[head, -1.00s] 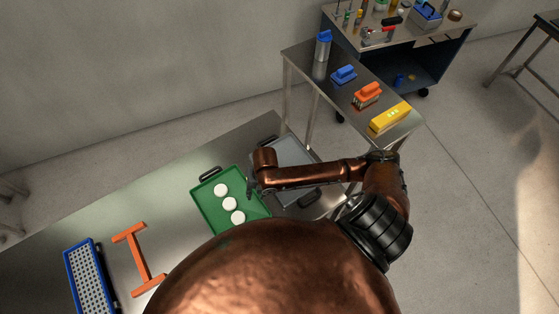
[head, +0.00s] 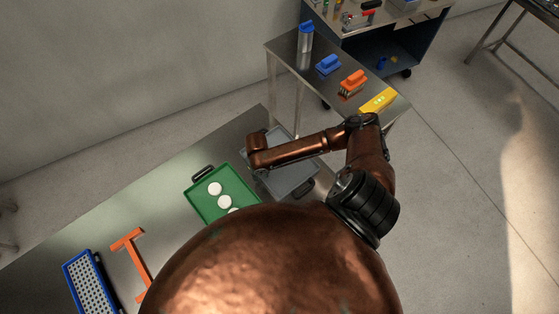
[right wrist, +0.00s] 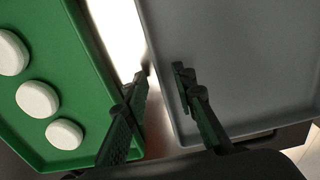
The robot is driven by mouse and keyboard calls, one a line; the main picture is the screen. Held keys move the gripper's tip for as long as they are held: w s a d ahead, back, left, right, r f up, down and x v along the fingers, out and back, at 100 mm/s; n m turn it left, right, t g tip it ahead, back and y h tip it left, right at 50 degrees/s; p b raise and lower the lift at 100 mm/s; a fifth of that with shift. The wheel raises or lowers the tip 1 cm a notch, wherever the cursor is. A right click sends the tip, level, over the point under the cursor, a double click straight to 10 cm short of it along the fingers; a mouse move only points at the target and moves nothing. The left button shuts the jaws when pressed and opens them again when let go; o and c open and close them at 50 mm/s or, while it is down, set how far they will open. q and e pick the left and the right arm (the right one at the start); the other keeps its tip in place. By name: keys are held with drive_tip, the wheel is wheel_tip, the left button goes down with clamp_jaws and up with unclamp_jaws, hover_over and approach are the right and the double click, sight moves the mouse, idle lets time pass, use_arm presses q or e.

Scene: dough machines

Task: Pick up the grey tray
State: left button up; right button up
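The grey tray (head: 290,178) lies on the metal table at the right of the green tray in the head view, partly hidden under my right arm. In the right wrist view the grey tray (right wrist: 245,60) fills the right side. My right gripper (right wrist: 161,76) is open, with one finger over the grey tray's inside and the other over the gap next to the green tray. The grey tray's left rim runs between the fingers. I cannot tell whether they touch it. In the head view the right gripper is mostly hidden beneath the wrist. My left gripper is out of view.
The green tray (head: 235,190) with white dough rounds (head: 215,188) lies close to the left finger. An orange frame (head: 131,262) and a blue perforated crate (head: 88,284) lie further left. A side table (head: 318,85) with brushes and a yellow box (head: 379,100) stands behind.

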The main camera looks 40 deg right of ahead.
drive_tip(key=shift+f, duration=0.25)
drive_tip(key=shift+c, duration=0.5)
clamp_jaws()
